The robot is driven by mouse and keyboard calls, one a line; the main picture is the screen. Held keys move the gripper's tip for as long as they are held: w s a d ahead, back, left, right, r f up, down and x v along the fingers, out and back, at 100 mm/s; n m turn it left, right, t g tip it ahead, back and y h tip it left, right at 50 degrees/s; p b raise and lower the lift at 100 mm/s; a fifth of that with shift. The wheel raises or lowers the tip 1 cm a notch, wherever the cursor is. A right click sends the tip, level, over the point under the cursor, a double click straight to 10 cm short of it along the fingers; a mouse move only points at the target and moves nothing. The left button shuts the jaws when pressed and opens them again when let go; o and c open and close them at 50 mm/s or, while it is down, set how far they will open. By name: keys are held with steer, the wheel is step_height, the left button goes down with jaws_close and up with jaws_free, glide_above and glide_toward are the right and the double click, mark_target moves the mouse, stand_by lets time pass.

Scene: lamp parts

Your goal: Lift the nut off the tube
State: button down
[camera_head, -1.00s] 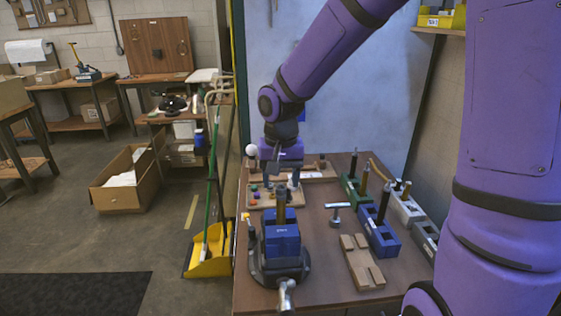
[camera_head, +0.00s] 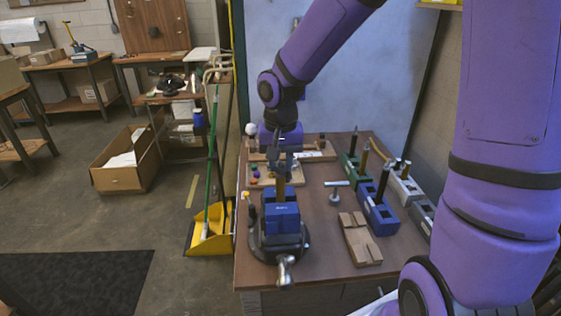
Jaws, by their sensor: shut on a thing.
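A blue vise (camera_head: 282,218) on a dark round base stands near the left front of the table. A brass-coloured tube (camera_head: 281,190) stands upright in its jaws. My gripper (camera_head: 281,170) points down over the vise and is shut at the upper end of the tube. The nut is too small and too covered by the fingers to make out; the grip is at the place where it sits. I cannot tell any gap between nut and tube.
Right of the vise are a T-shaped metal piece (camera_head: 336,190), a grooved wooden block (camera_head: 360,239) and a blue holder block (camera_head: 378,213) with upright parts. Green (camera_head: 350,167) and grey blocks stand behind. A wooden tray (camera_head: 262,180) with coloured pieces lies behind the vise.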

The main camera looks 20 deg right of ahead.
steer(key=shift+r, duration=0.95)
stand_by(0.6)
steer(key=shift+r, duration=1.4)
steer(key=shift+r, duration=2)
